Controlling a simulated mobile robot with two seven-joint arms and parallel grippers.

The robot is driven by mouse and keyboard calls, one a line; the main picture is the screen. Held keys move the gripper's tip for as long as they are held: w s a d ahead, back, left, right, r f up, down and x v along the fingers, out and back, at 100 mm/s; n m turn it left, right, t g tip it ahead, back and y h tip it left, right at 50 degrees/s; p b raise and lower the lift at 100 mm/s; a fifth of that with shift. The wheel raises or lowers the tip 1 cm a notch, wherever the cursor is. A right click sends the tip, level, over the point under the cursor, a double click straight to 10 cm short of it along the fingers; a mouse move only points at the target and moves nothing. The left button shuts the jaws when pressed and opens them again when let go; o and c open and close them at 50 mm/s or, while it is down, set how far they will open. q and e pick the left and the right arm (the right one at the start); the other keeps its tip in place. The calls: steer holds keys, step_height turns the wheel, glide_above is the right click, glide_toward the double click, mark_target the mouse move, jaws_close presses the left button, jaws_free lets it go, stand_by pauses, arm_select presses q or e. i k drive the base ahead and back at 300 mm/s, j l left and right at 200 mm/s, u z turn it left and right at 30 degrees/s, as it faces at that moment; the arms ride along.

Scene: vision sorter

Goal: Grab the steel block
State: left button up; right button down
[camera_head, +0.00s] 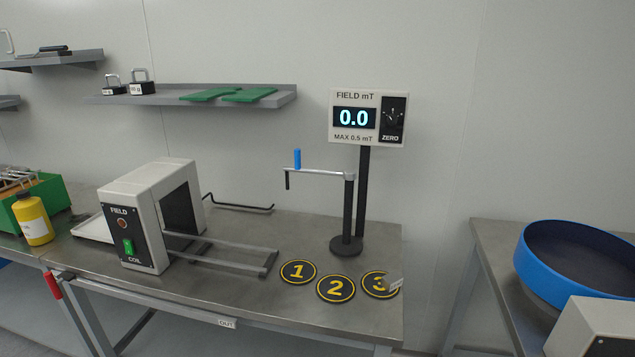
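A small grey block with a pale label (395,284) sits on the right edge of the round black pad marked 3 (376,290), partly covering its number. It may be the steel block, but it is too small to tell its material. Pads 1 (298,272) and 2 (336,289) are bare. Two dark blocks with handles and labels, one at the left (113,86) and one at the right (142,84), stand on the wall shelf. Neither of my grippers is in view.
A field coil box (133,236) with rails (235,258) stands on the steel table. A field meter (368,118) and post (346,205) stand behind the pads. A yellow bottle (33,222) and green crate (57,196) are left; a blue-rimmed bowl (535,272) is right, across a gap.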

mark_target(390, 282)
steer(key=i+j+z, duration=0.55)
steer(key=i+j, duration=0.25)
